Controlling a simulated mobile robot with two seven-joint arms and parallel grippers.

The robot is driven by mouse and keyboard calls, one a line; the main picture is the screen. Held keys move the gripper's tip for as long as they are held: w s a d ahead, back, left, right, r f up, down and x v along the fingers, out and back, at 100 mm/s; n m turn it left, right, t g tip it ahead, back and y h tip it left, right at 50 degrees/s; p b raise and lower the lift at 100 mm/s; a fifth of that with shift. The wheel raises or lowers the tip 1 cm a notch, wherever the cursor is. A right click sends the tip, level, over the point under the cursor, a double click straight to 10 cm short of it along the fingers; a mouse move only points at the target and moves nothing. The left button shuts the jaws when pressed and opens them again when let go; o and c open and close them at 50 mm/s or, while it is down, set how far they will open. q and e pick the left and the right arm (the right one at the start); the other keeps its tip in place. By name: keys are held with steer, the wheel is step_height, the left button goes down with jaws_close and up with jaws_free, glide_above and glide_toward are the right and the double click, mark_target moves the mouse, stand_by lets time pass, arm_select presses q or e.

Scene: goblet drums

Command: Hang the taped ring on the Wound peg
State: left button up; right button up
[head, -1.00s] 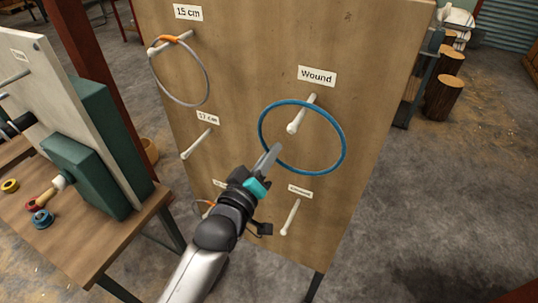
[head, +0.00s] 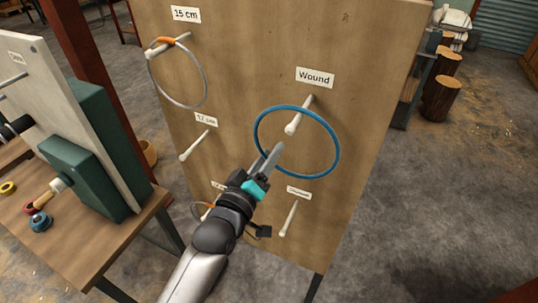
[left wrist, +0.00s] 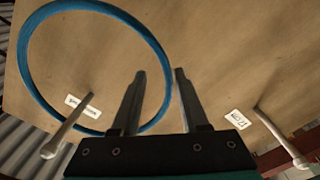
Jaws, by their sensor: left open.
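The blue ring (head: 297,107) is at the Wound peg (head: 293,126), its top strand crossing over the peg, whose tip shows inside the loop. It appears to hang on the peg. In the left wrist view the ring (left wrist: 150,34) fills the upper left, and the peg (left wrist: 62,132) crosses its lower strand. My left gripper (head: 272,154) is open at the ring's lower left side. In the wrist view the ring's strand runs between the finger outlines (left wrist: 158,72); contact cannot be told. My right gripper is out of view.
The upright wooden board (head: 240,60) bears several other labelled pegs. A grey ring with orange tape (head: 205,85) hangs at the 15 cm peg. A table (head: 90,255) with a white panel and green blocks stands left. Open floor lies right.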

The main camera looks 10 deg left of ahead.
arm_select(q)
steer(key=b+v, duration=0.1)
steer(key=v, duration=1.4)
steer(key=shift+b, duration=0.4)
steer(key=shift+s, duration=0.1)
steer(key=s+a+f+m+g+y+b, duration=0.1)
steer(key=s+f+g+b, duration=0.15)
steer(key=f, duration=1.15)
steer(key=s+a+f+m+g+y+b, duration=0.1)
steer(key=a+f+g+b, duration=0.15)
steer(key=f, duration=1.05)
steer(key=s+a+f+m+g+y+b, duration=0.1)
steer(key=s+f+g+b, duration=0.2)
steer(key=f, duration=1.1)
steer(key=s+a+f+m+g+y+b, duration=0.1)
steer(key=s+f+g+b, duration=0.3)
steer(key=s+f, duration=0.7)
steer(key=s+a+f+m+g+y+b, duration=0.1)
steer(key=s+a+f+m+g+b, duration=0.2)
steer(key=s+f, duration=0.9)
step_height(320, 180, down, 3)
steer(key=shift+r+m+g+y+b, duration=0.1)
steer(key=shift+m+g+y+b, duration=0.2)
steer(key=shift+m+g+b, duration=0.45)
